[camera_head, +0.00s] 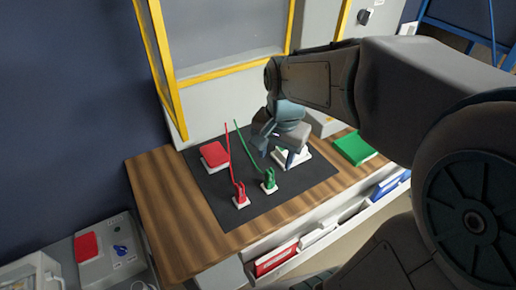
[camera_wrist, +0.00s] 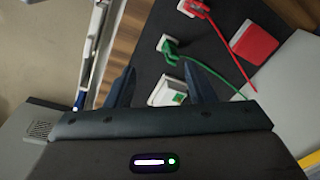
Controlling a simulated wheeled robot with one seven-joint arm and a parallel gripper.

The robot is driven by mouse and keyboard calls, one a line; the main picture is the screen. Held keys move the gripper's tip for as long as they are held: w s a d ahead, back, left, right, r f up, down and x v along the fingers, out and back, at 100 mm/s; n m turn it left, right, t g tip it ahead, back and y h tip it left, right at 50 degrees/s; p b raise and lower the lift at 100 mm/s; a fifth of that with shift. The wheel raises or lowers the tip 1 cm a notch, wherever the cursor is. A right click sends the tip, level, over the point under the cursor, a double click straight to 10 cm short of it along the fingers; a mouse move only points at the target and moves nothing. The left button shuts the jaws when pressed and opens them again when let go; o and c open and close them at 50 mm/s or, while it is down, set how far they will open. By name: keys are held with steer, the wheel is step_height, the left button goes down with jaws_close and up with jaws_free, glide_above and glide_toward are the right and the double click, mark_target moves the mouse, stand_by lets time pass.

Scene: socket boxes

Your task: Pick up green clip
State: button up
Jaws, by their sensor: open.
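The green clip (camera_head: 269,181) stands on a small white base on the black mat (camera_head: 293,184), with a thin green lead running up from it. In the wrist view the green clip (camera_wrist: 171,53) lies just beyond the fingertips. My gripper (camera_head: 277,150) is open and empty, above the mat and behind the clip, apart from it. In the wrist view the two dark fingers of my gripper (camera_wrist: 158,78) are spread, with a white socket box (camera_wrist: 167,92) between and below them.
A red clip (camera_head: 240,193) with a red lead stands left of the green one. A red box (camera_head: 214,156) lies on the mat behind. A green box (camera_head: 353,148) sits on the wooden table (camera_head: 163,217) at the right. The mat's front strip is clear.

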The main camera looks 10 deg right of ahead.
mark_target(270, 179)
steer(key=w+f+m, duration=0.1)
steer(key=w+m, duration=0.1)
steer(key=w+f+m, duration=0.1)
steer(key=w+m, duration=0.1)
steer(key=w+f+m+g, duration=0.1)
steer(key=w+m, duration=0.1)
steer(key=shift+b, duration=0.4)
step_height(270, 179, down, 8)
steer(key=shift+w+f, duration=0.1)
steer(key=shift+f, duration=0.05)
steer(key=f, duration=0.5)
steer(key=shift+s+d+f+b, duration=0.1)
steer(key=shift+s+d+b, duration=0.1)
steer(key=shift+d+b, duration=0.1)
steer(key=c, duration=1)
